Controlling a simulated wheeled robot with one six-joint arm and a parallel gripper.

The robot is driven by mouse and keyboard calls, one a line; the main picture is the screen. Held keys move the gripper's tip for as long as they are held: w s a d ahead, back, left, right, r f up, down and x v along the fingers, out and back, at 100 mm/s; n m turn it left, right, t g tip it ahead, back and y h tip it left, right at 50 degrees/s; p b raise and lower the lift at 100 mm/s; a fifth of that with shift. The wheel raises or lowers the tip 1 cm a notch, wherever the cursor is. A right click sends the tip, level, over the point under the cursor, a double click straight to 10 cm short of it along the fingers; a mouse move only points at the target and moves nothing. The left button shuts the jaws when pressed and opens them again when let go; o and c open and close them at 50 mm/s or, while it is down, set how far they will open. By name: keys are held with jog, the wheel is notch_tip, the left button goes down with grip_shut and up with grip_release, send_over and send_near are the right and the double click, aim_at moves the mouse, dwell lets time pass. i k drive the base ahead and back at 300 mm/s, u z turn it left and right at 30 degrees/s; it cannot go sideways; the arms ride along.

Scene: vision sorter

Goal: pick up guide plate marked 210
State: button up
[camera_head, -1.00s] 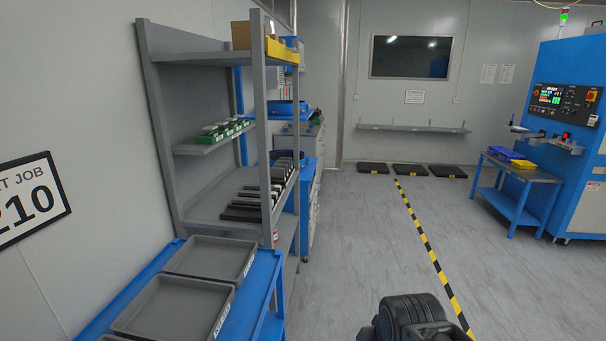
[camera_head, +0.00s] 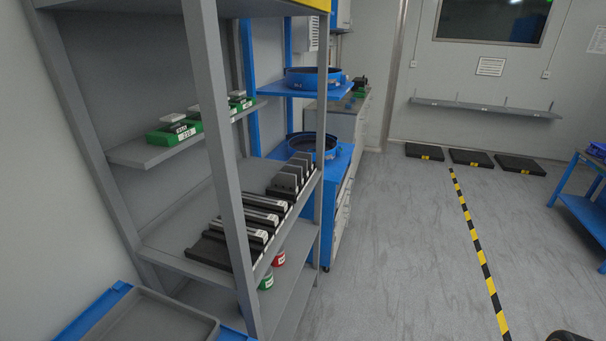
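Several grey plates and bars sit in black holders on the middle shelf (camera_head: 165,232) of the grey rack. Upright grey plates (camera_head: 287,181) stand at the far end. Flatter bars (camera_head: 262,217) lie nearer to me. The nearest black holder (camera_head: 207,250) looks empty, partly hidden by the rack's front post. The markings are too small to read, so I cannot tell which plate is marked 210. My gripper is not in view. Only a dark bit of my arm shows at the bottom right corner.
Green trays (camera_head: 174,133) with parts sit on the upper shelf. Red and green round containers (camera_head: 266,281) are below. A grey tray (camera_head: 150,322) on a blue table is at the bottom left. Blue round bowls (camera_head: 313,146) stand behind the rack.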

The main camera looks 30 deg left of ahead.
aim_at(283, 181)
jog(key=u, duration=0.3)
jog(key=i, duration=0.9)
jog(key=u, duration=1.4)
jog(key=i, duration=0.65)
jog(key=u, duration=0.6)
